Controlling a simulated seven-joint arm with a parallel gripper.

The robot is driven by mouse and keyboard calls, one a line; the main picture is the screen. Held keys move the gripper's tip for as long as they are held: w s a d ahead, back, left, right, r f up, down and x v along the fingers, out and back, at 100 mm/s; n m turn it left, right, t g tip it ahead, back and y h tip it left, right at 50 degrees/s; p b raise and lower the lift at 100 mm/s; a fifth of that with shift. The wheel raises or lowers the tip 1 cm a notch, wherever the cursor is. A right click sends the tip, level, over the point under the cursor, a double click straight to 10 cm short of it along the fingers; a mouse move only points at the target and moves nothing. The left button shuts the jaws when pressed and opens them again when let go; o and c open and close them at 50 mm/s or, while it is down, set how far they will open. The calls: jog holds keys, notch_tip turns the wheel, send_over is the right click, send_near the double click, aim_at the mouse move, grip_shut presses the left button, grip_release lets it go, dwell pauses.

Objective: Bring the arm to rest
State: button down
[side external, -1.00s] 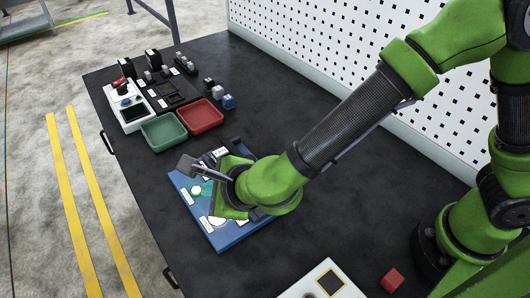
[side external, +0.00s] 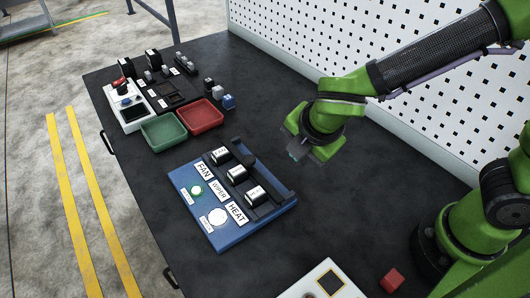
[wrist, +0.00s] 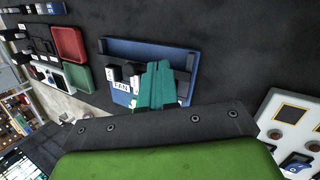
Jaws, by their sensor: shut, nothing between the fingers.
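My gripper (side external: 296,152) is in the air over the black trolley top, to the right of the blue control panel (side external: 216,238) in the side external view. Its teal fingers (wrist: 158,84) are shut and empty in the wrist view. The panel lies flat and bears FAN, WIPER and HEAT labels, black slide levers with white-faced knobs, a green lamp (side external: 197,190) and a white round dial (side external: 217,217). In the wrist view the fingers cover part of the panel (wrist: 120,46). My gripper is apart from the panel.
A green tray (side external: 164,132) and a red tray (side external: 200,118) stand at the back left, near a white control box (side external: 128,112) and small black modules. A red cube (side external: 392,279) and a white panel (side external: 322,283) are at the front. A white perforated wall (side external: 330,70) borders the top.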

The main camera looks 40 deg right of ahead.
jog(key=s+d+r+m+y, duration=0.1)
jog(key=s+d+r+m, duration=0.1)
jog(key=m, duration=0.6)
jog(key=s+d+r+m+t+y, duration=0.1)
jog(key=s+d+r+m, duration=0.2)
jog(key=d+r+m, duration=0.2)
jog(key=s+d+r+m+t+y, duration=0.1)
jog(key=s+d+r+m, duration=0.1)
jog(key=d+r+m, duration=0.2)
jog(key=shift+s+d+m+y, duration=0.25)
jog(key=shift+d+m, duration=1.35)
jog(key=shift+m, duration=2.1)
